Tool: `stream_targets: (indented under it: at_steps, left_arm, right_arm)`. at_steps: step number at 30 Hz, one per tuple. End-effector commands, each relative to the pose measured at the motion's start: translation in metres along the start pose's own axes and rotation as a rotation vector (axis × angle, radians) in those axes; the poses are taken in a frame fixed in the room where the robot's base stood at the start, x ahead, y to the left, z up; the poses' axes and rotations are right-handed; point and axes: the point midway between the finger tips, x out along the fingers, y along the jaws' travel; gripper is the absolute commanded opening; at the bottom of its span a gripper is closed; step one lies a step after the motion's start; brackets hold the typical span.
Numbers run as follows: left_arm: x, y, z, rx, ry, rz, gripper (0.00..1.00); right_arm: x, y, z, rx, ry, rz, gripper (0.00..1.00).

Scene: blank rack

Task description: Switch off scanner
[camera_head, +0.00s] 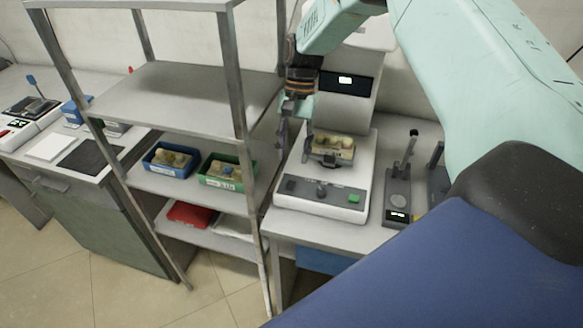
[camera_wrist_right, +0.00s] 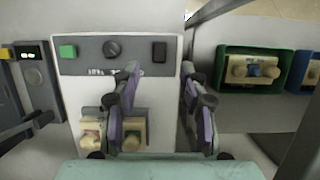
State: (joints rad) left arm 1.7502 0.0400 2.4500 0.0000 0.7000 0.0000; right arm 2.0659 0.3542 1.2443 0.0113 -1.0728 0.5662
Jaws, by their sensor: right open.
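The scanner (camera_head: 322,195) is a white machine with a grey front panel, standing on the bench right of the rack. Its panel carries a green button (camera_head: 355,199), a round knob (camera_head: 321,190) and a dark switch (camera_head: 290,184). In the right wrist view the green button (camera_wrist_right: 68,51), knob (camera_wrist_right: 112,49) and dark switch (camera_wrist_right: 159,51) show along the panel. A beige piece with round parts (camera_head: 333,149) sits on the scanner's bed. My right gripper (camera_head: 294,138) is open and empty above the scanner's left side, apart from the panel. My left gripper is not in view.
A metal rack (camera_head: 182,97) stands just left of the scanner, its post close to my right gripper. It holds a blue bin (camera_head: 171,160) and a green bin (camera_head: 226,171). A small dark device (camera_head: 398,192) stands to the right. Another bench lies at far left.

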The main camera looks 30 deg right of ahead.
Motion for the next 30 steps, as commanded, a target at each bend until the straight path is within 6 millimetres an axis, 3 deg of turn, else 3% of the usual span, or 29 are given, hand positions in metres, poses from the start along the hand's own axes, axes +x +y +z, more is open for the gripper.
stream_targets:
  at_steps: [3,9,30]
  left_arm:
    - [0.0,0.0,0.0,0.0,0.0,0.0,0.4]
    - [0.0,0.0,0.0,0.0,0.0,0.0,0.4]
    - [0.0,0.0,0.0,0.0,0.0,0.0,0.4]
  right_arm:
    - [-0.021,0.0,-0.001,0.0,0.002,-0.001,0.43]
    - [-0.04,0.0,0.0,0.0,-0.001,0.0,0.43]
    - [-0.043,0.001,0.0,0.0,-0.001,0.001,0.43]
